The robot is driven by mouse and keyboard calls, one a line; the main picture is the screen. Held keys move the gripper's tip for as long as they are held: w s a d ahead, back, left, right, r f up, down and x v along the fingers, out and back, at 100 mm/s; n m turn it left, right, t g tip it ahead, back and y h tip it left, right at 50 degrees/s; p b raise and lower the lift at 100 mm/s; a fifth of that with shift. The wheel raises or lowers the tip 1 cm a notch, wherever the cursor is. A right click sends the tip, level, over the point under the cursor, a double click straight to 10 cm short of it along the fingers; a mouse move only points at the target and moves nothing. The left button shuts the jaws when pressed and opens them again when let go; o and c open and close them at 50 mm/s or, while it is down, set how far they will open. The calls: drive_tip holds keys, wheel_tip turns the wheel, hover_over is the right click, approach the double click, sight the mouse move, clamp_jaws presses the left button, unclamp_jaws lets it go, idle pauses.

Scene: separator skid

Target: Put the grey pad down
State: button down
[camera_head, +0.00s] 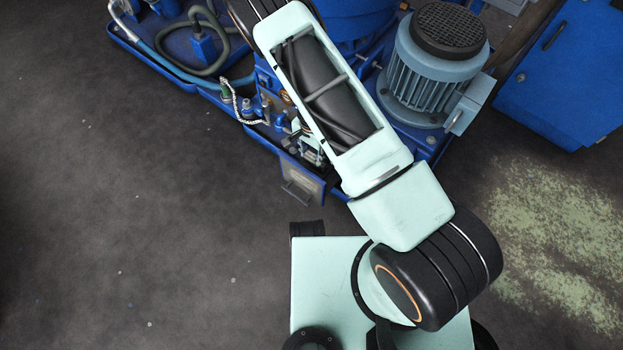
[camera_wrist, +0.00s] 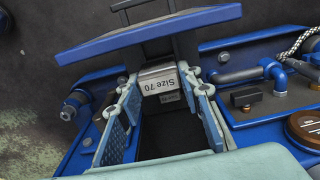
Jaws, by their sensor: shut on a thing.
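My gripper (camera_wrist: 160,88) shows in the wrist view with its two blue-meshed fingers on either side of a small grey pad (camera_wrist: 158,76). The pad is over the blue skid, close to a flat panel. I cannot tell whether its underside touches anything. In the head view my arm hides most of the gripper, and the pad cannot be made out clearly.
The flat panel with a dark handle (camera_wrist: 175,31) stands just beyond the fingertips; it also shows in the head view (camera_head: 299,180). Blue pipe fittings (camera_wrist: 245,73) and a round brown cap (camera_wrist: 306,128) lie to the right. A motor (camera_head: 432,75) stands on the skid. Floor at left is clear.

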wheel_tip(320, 180, down, 11)
drive_tip(key=b, duration=0.3)
drive_tip(key=shift+s+d+r, duration=0.1)
drive_tip(key=shift+r, duration=0.1)
drive_tip(key=shift+f+b, duration=0.6)
drive_tip(key=shift+b, duration=0.35)
drive_tip(key=c, duration=1.4)
unclamp_jaws()
wheel_tip(320, 180, up, 13)
drive_tip(key=p, duration=0.6)
drive_tip(key=shift+r, duration=0.15)
